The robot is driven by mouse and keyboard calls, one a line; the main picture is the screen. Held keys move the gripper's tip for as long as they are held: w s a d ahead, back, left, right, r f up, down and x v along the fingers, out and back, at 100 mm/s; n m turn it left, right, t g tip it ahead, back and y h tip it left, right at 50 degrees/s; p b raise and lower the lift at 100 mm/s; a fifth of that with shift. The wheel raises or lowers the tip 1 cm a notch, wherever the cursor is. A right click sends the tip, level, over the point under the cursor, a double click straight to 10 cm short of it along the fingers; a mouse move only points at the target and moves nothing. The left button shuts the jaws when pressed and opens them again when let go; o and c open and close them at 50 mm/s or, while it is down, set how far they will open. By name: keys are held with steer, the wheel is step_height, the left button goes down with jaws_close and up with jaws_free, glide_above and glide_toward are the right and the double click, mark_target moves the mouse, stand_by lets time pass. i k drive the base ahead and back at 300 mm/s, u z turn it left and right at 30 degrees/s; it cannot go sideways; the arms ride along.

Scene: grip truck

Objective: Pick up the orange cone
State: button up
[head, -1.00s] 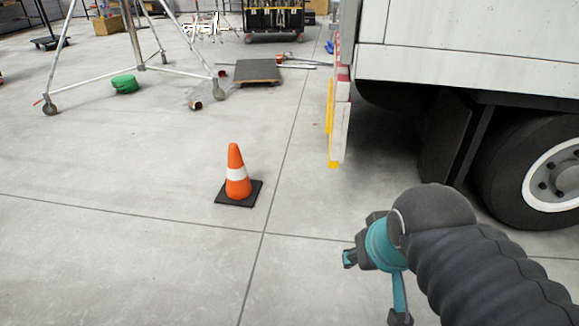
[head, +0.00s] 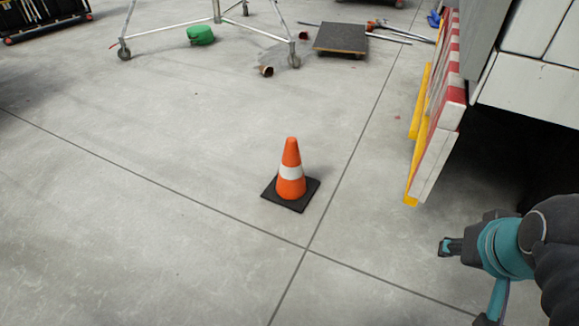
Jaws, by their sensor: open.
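The orange cone (head: 290,187) has a white band and a square black base. It stands upright on the grey concrete floor, near the middle of the head view. My gripper (head: 462,285) is at the lower right, to the right of the cone and well apart from it. Its two dark fingertips are spread apart with nothing between them, so it is open and empty. Part of the gripper and arm is cut off by the right edge.
A white truck (head: 535,80) with a red, white and yellow barrier (head: 436,125) stands at the right. A wheeled frame (head: 217,15), a green bag (head: 200,35) and a flat dolly (head: 341,40) are at the back. The floor around the cone is clear.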

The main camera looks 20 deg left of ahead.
mark_target(291, 188)
steer(key=u, duration=0.6)
steer(key=i, duration=0.8)
steer(key=u, duration=1.1)
steer(key=i, duration=0.25)
steer(key=u, duration=0.35)
